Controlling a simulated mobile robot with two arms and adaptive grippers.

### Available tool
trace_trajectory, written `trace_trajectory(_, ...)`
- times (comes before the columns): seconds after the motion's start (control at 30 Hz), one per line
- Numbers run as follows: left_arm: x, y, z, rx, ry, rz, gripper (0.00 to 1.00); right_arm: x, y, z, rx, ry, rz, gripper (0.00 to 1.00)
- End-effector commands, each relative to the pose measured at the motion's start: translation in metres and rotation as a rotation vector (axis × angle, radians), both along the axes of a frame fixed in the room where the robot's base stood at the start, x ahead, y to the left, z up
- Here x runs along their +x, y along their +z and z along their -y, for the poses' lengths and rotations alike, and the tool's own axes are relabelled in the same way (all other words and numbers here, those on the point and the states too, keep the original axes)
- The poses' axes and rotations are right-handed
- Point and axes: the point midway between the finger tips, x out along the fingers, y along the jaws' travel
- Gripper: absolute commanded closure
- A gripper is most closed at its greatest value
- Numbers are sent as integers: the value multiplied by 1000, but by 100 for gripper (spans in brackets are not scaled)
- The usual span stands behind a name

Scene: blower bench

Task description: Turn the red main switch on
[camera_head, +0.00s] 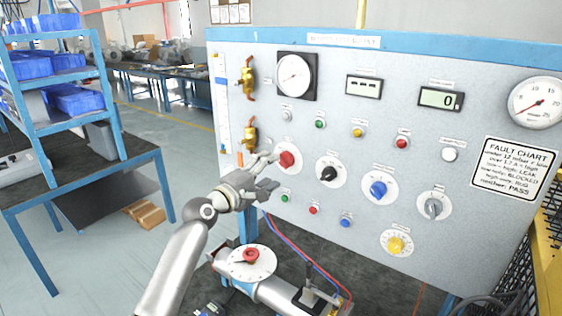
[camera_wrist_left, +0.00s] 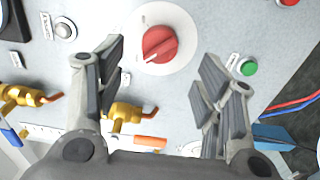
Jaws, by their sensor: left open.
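The red main switch (camera_head: 287,159) is a round red knob on a white disc at the left of the grey panel (camera_head: 440,60). In the left wrist view the red knob (camera_wrist_left: 159,44) lies ahead, between and beyond the fingertips, with its white pointer line toward the lower left. My left gripper (camera_head: 272,171) is open in front of the panel, just left of and below the knob. In the wrist view its two fingers (camera_wrist_left: 160,65) stand wide apart with nothing between them. I cannot tell the exact gap to the knob. My right gripper is not in view.
Black (camera_head: 329,173), blue (camera_head: 378,189) and grey (camera_head: 434,207) knobs sit to the right. A green button (camera_wrist_left: 249,67) is near the right finger. Brass valves (camera_head: 247,80) line the panel's left edge. A pipe with a red-knobbed dial (camera_head: 250,255) stands below.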

Motion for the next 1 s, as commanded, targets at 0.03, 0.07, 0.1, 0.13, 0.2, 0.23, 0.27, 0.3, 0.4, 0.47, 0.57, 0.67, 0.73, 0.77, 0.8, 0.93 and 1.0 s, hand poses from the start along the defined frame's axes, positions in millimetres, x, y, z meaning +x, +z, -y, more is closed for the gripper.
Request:
trace_trajectory(0.03, 5, 2, 4, 0, 0, -1, 38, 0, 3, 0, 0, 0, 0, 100)
trace_trajectory(0.07, 8, 2, 7, -1, -1, -2, 38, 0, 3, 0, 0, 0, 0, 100)
trace_trajectory(0.1, 12, 1, 10, -1, -1, -1, 38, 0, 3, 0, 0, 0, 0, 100)
trace_trajectory(0.13, 15, 1, 11, -1, -1, -1, 38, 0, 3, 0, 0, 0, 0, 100)
trace_trajectory(0.2, 21, 1, 16, 0, -2, -1, 38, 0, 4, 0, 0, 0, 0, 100)
trace_trajectory(0.23, 24, 1, 18, 1, -1, -1, 38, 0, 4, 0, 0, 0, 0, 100)
trace_trajectory(0.27, 26, 1, 20, -1, -1, -1, 38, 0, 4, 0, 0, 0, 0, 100)
trace_trajectory(0.3, 30, 0, 22, 0, 0, -1, 38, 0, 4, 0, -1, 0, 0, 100)
trace_trajectory(0.4, 37, 0, 27, 0, -1, 0, 38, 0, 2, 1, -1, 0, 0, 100)
trace_trajectory(0.47, 40, 0, 30, -1, -1, 0, 38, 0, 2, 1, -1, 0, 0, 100)
trace_trajectory(0.57, 45, 0, 33, 0, -1, 0, 38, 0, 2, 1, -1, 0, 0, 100)
trace_trajectory(0.67, 47, 0, 35, 2, -1, 0, 38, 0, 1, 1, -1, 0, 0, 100)
trace_trajectory(0.73, 48, -1, 36, 1, 0, 0, 38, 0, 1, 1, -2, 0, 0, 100)
trace_trajectory(0.77, 48, -1, 36, 1, 0, 0, 38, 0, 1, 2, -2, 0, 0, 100)
trace_trajectory(0.8, 48, -1, 36, 1, 0, 0, 38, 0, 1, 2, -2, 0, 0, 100)
trace_trajectory(0.93, 48, 0, 36, 1, 0, 0, 38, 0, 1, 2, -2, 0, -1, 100)
trace_trajectory(1.0, 48, 0, 36, 1, 0, 0, 38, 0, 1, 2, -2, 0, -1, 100)
